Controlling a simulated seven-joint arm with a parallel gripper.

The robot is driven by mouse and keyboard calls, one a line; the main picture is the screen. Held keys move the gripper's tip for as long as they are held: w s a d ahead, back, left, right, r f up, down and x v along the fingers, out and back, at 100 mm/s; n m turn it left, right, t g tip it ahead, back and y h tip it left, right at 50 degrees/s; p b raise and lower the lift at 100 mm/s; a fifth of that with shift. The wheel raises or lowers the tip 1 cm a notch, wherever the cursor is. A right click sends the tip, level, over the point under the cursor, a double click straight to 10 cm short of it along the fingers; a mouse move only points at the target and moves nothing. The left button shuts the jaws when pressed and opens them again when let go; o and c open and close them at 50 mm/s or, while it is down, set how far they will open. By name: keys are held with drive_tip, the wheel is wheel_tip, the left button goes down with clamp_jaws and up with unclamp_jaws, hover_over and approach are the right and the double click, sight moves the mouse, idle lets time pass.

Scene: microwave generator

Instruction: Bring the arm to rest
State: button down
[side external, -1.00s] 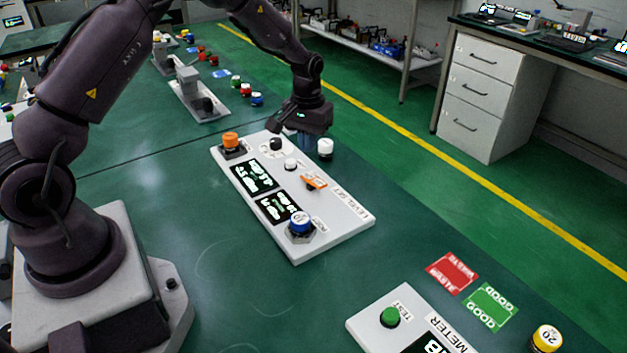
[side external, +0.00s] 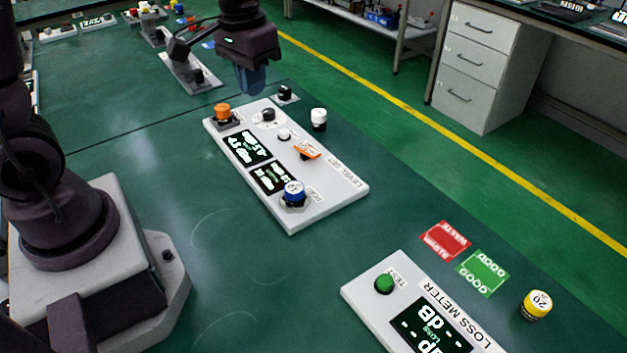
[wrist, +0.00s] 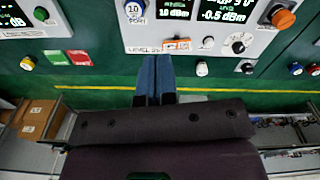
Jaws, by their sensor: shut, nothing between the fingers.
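My gripper (side external: 252,80) hangs above the far end of the white generator panel (side external: 320,205) in the side external view. Its blue fingers are together and empty, clear of the panel and the bench. In the wrist view the closed fingers (wrist: 155,75) point toward the panel's label edge (wrist: 190,47). The panel carries an orange knob (side external: 222,111), a black dial (side external: 268,114), an orange lever (side external: 307,149), a blue-topped part marked 10 (side external: 293,194) and two lit displays (side external: 249,147).
A white-topped part (side external: 318,118) stands beside the panel. The loss meter (side external: 420,310) with a green button (side external: 384,282), red (side external: 445,240) and green (side external: 483,272) cards and a yellow part marked 20 (side external: 537,304) are nearer. The bench between is clear.

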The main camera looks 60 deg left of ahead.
drive_tip(key=s+d+r+m+t, duration=0.2)
drive_tip(key=s+d+r+t, duration=0.3)
drive_tip(key=s+r, duration=0.4)
drive_tip(key=s, duration=0.3)
drive_tip(key=shift+s+d+r+m, duration=0.15)
drive_tip(key=shift+d+r+m, duration=0.05)
drive_tip(key=shift+r+m, duration=0.15)
